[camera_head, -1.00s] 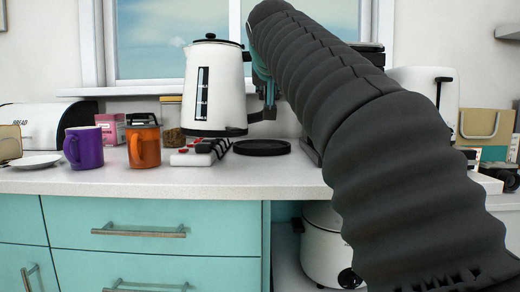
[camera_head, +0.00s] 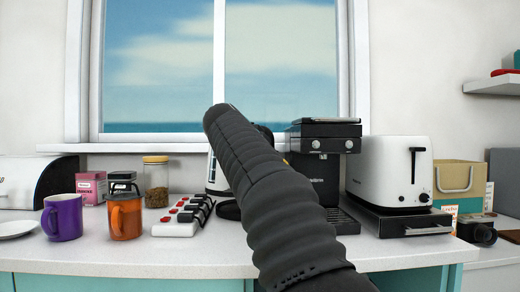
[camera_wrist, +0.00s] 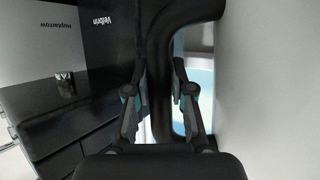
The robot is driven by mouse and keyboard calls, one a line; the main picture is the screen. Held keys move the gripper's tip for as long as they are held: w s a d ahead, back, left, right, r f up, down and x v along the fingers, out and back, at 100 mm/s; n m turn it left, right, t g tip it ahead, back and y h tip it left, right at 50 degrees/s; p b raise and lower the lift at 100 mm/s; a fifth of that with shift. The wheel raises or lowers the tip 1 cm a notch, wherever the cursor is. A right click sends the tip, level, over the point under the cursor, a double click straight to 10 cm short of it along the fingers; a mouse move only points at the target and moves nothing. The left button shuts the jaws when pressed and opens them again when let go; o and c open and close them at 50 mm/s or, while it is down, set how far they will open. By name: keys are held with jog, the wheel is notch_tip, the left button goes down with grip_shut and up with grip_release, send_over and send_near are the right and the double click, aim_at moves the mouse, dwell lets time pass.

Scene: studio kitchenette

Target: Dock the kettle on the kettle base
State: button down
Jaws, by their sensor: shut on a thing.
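The white kettle (camera_head: 213,176) is mostly hidden behind my arm in the head view; only a strip of its left side shows, upright. A dark edge of the kettle base (camera_head: 228,211) shows low beside my arm. I cannot tell whether the kettle touches it. In the wrist view, the fingers of my gripper (camera_wrist: 160,92) are on either side of the black kettle handle (camera_wrist: 160,55), shut on it. The kettle's pale body (camera_wrist: 265,80) fills the right side there. The gripper is hidden in the head view.
A power strip (camera_head: 181,217) lies left of the base. A black coffee machine (camera_head: 325,150) stands close on the right, then a white toaster (camera_head: 385,170) on a black drawer box. A purple mug (camera_head: 62,219), orange mug (camera_head: 125,218) and jar (camera_head: 156,182) stand left.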

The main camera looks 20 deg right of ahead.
jog(key=shift+w+d+r+m+g+h+p, duration=0.35)
jog(key=shift+d+m+g+h+p, duration=0.15)
jog(key=shift+m+g, duration=0.2)
jog(key=shift+w+d+r+m+g+h+p, duration=0.3)
jog(key=shift+d+r+m+g+h+p, duration=0.1)
jog(key=shift+d+m+g, duration=0.25)
jog(key=shift+f, duration=0.25)
jog(key=shift+f+b, duration=0.6)
jog(key=shift+f, duration=2.1)
jog(key=shift+f+b, duration=0.65)
jog(key=shift+b, duration=0.1)
